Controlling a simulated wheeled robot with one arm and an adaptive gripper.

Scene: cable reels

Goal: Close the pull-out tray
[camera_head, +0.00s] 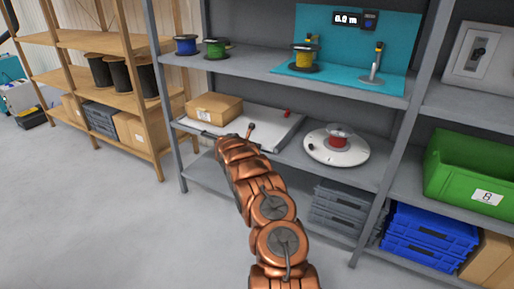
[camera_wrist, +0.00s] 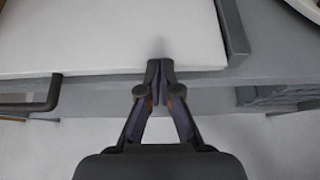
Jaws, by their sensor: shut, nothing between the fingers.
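The pull-out tray (camera_head: 262,124) is a flat white board with a grey rim on the middle shelf. A brown cardboard box (camera_head: 214,108) sits on its left part. In the wrist view the tray (camera_wrist: 110,38) fills the upper left, with a dark bar handle (camera_wrist: 42,106) on its front at the left. My gripper (camera_wrist: 160,66) is shut and empty, its fingertips at the tray's front edge, right of the handle. I cannot tell whether they touch.
A white round turntable with a red reel (camera_head: 337,143) stands right of the tray. The shelf above holds spools (camera_head: 216,48) and a teal measuring station (camera_head: 350,80). Grey crates (camera_head: 340,205) sit below, a green bin (camera_head: 470,170) at right.

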